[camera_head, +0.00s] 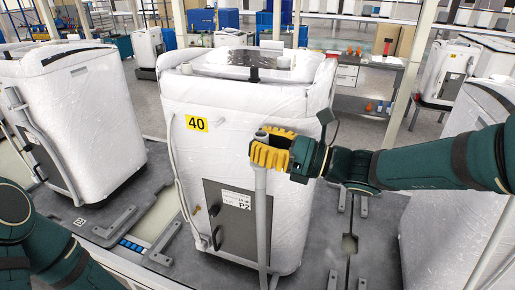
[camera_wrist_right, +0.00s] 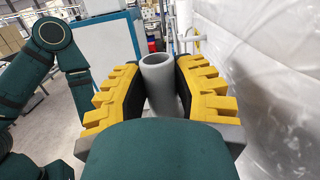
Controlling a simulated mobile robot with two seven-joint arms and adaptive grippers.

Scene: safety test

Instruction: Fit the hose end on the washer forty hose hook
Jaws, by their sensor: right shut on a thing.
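Washer forty (camera_head: 235,115) is a white plastic-wrapped machine with a yellow "40" label (camera_head: 196,123). My right gripper (camera_head: 262,151), with yellow ribbed fingers, is in front of the washer's right part. It is shut on a grey hose (camera_head: 262,215), which runs down from the fingers. In the right wrist view the hose's open round end (camera_wrist_right: 157,61) stands upright between the two fingers. A small pale fitting (camera_wrist_right: 190,39) beside the wrapped washer shows beyond the hose; I cannot tell whether it is the hook. My left gripper is out of view.
A pale hose (camera_head: 176,165) runs down the washer's left side. Another wrapped washer (camera_head: 78,120) stands left, and one (camera_head: 455,200) stands right, close under my right arm. The grey platform (camera_head: 360,255) has brackets and slots. A workbench (camera_head: 365,104) stands behind.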

